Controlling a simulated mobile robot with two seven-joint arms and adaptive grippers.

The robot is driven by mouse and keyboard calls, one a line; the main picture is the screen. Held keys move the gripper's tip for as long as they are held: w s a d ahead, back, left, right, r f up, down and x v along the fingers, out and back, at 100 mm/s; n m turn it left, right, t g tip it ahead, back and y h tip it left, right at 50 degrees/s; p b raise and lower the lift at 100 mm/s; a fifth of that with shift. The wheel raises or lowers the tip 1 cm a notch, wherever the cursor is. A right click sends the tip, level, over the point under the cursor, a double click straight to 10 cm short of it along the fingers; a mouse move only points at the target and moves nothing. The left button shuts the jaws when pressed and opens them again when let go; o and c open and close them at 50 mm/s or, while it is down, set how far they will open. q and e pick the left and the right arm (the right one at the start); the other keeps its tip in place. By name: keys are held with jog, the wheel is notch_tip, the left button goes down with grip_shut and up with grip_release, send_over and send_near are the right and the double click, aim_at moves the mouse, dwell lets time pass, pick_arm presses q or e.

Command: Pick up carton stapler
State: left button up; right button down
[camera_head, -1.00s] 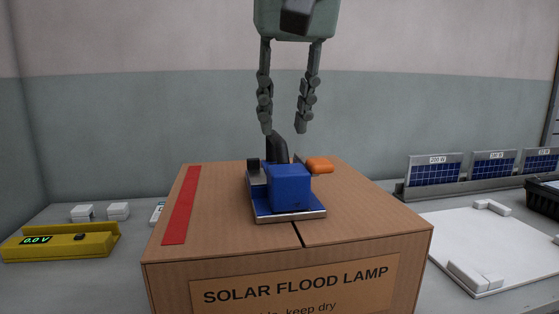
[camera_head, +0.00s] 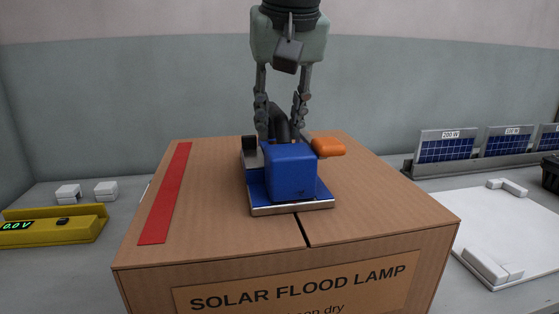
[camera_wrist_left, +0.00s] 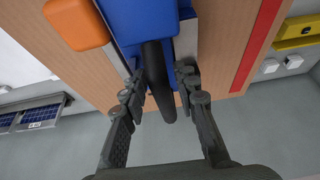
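The carton stapler (camera_head: 290,172) stands on top of a brown carton. It has a blue body, a metal-edged blue base plate, a black handle rising at the back and an orange knob (camera_head: 328,147) on its right. My left gripper (camera_head: 281,112) comes down from above, behind the blue body. Its fingers are open on either side of the black handle. The left wrist view shows the handle (camera_wrist_left: 155,75) between the two fingertips (camera_wrist_left: 161,88); whether they touch it is hard to tell. My right gripper is in neither view.
The "SOLAR FLOOD LAMP" carton (camera_head: 385,205) has a red strip (camera_head: 166,195) on its top left. A yellow meter (camera_head: 60,226) and white blocks (camera_head: 87,192) lie left. A white board (camera_head: 510,235) and solar panels (camera_head: 447,146) are right. Most of the carton top is clear.

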pick_arm(q)
jog(key=shift+c, duration=0.4)
grip_shut()
jog(key=shift+w+r, duration=0.1)
jog(key=shift+r, duration=0.15)
